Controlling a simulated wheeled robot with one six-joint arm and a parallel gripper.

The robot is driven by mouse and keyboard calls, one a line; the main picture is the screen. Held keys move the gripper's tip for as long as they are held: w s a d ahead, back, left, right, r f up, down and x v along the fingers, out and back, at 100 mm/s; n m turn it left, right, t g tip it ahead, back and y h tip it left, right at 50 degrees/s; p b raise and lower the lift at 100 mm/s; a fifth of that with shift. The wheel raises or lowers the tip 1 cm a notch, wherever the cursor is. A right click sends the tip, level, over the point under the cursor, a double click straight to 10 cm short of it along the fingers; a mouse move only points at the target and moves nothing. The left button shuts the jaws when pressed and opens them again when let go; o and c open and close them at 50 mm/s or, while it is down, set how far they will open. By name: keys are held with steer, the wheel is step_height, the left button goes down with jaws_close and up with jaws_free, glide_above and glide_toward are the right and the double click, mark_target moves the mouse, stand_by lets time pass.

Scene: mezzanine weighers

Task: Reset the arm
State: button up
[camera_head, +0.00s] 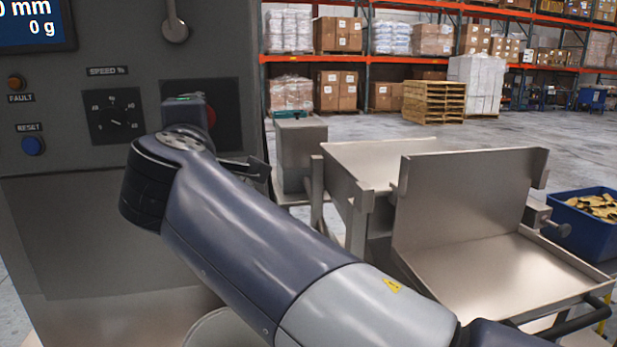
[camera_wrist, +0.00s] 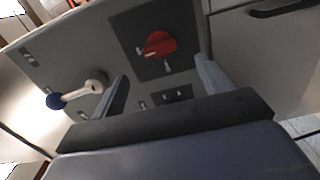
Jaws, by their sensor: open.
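My arm (camera_head: 255,235) reaches from the lower right across the head view, its wrist end in front of a grey control panel (camera_head: 100,205). My gripper (camera_wrist: 161,67) shows in the wrist view with its two fingers apart and nothing between them. It faces a panel with a red rotary knob (camera_wrist: 160,45), which appears beyond and between the fingertips, apart from them. In the head view my wrist hides most of a red knob (camera_head: 211,116). A blue button labelled RESET (camera_head: 33,146) is at the panel's left.
A speed dial (camera_head: 115,116) and a fault lamp (camera_head: 15,82) are on the panel, below a display (camera_head: 35,24). A lever with a blue ball (camera_wrist: 54,101) shows in the wrist view. A metal tray (camera_head: 500,275) and a blue bin (camera_head: 585,228) stand right; open floor lies behind.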

steer(key=w+a+n+p, duration=0.1)
steer(key=w+n+p, duration=0.5)
steer(key=n+p, duration=1.2)
steer(key=shift+a+p, duration=0.35)
steer(key=shift+p, duration=1.6)
steer(key=shift+w+r, duration=0.1)
